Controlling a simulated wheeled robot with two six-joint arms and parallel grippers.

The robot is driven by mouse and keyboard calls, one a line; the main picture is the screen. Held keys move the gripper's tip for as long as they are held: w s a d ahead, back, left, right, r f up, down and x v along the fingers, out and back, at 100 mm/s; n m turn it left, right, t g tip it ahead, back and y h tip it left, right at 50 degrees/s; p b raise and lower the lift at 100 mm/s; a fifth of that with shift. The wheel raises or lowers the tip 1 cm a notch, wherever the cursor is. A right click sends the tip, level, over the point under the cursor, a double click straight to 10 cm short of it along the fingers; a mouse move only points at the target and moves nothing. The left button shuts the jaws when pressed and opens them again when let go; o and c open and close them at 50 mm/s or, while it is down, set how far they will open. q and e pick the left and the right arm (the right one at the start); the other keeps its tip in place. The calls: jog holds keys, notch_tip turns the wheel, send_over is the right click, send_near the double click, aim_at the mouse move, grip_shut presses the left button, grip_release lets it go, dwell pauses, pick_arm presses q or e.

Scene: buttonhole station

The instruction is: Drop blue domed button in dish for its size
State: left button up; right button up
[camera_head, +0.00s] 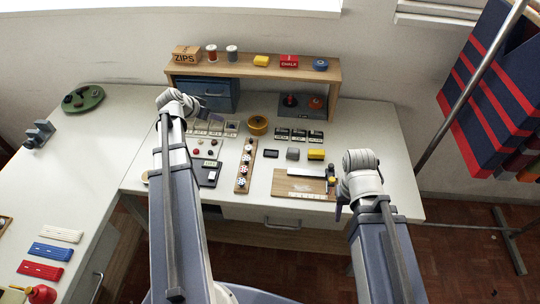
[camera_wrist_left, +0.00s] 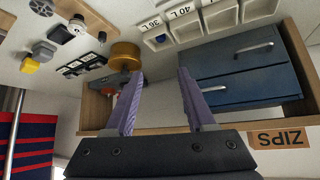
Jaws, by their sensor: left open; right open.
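A blue button (camera_wrist_left: 161,38) shows in the left wrist view, inside the white dish (camera_wrist_left: 149,43) by the label 36 L. Its dome is too small to make out. The dish by the label 40 L (camera_wrist_left: 188,34) stands beside it. The dish row (camera_head: 231,126) also shows in the head view, partly behind my left arm. My left gripper (camera_wrist_left: 158,100) is open and empty, with no button between its fingers. In the head view my left gripper (camera_head: 190,103) is above the table near the drawer box. My right gripper (camera_head: 340,205) is open beside the wooden board, mostly hidden by its wrist.
A blue drawer box (camera_head: 205,92) stands under the wooden shelf (camera_head: 255,67) at the back. A yellow round tin (camera_head: 257,125) is right of the dishes. A button strip (camera_head: 245,167), a wooden board (camera_head: 300,185) and small blocks occupy the middle.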

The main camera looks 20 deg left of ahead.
pick_arm(q)
jog(key=s+d+f+g, duration=0.1)
jog(key=s+d+g, duration=0.1)
jog(key=d, duration=0.9)
jog(key=s+d+f+m+g, duration=0.1)
jog(key=s+d, duration=0.4)
jog(key=d, duration=0.6)
jog(key=s+d+f+g, duration=0.3)
jog(key=s+d+g, duration=0.1)
jog(key=d, duration=0.7)
jog(key=shift+s+d+f+m, duration=0.15)
jog(key=shift+d+m, duration=0.25)
jog(key=s+d+g+y, duration=0.1)
jog(key=s+d+y, duration=0.1)
jog(key=s+d, duration=0.3)
jog(key=s, duration=0.2)
jog(key=shift+s+d+y, duration=0.3)
jog(key=shift+d+y, duration=0.05)
jog(key=shift+y, duration=0.05)
